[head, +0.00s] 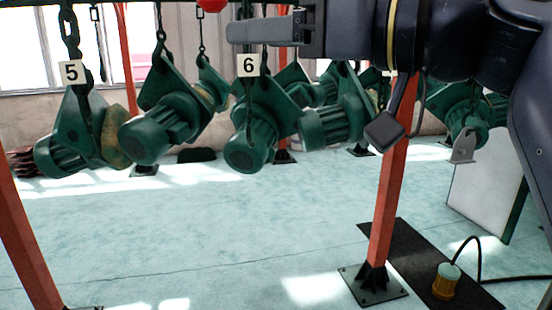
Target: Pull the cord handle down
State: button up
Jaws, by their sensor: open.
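A red rounded knob (212,4), which looks like the cord handle, shows at the top edge, left of centre. The top edge cuts it off, so any cord above it is hidden. My gripper (236,31) reaches in from the right with its grey fingers pointing left. The fingers are seen from the side, and they are open. In the picture their tips are just right of and slightly below the red knob, apart from it. I cannot tell how far apart they are in depth. No object shows between the fingers.
Several green hoist motors (153,135) hang on chains behind and below my gripper, with number tags 5 (72,72) and 6 (248,65). A red post (385,200) stands right of centre. The middle floor is clear.

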aim_at(213, 12)
jog(key=w+a+p, duration=0.1)
jog(key=a, duration=0.1)
jog(key=w+a+r+p, duration=0.1)
jog(key=w+a+p, duration=0.1)
jog(key=w+a+r+p, duration=0.1)
jog(key=a+p, duration=0.1)
jog(key=a, duration=0.1)
jog(key=shift+w, duration=0.15)
notch_tip(213, 12, up, 3)
jog(key=p, duration=0.3)
jog(key=b+v, duration=0.3)
jog(key=v, duration=0.6)
jog(key=shift+f, duration=0.25)
dwell(0.7)
jog(key=shift+d+r, duration=0.1)
jog(key=shift+d, duration=0.05)
dwell(0.3)
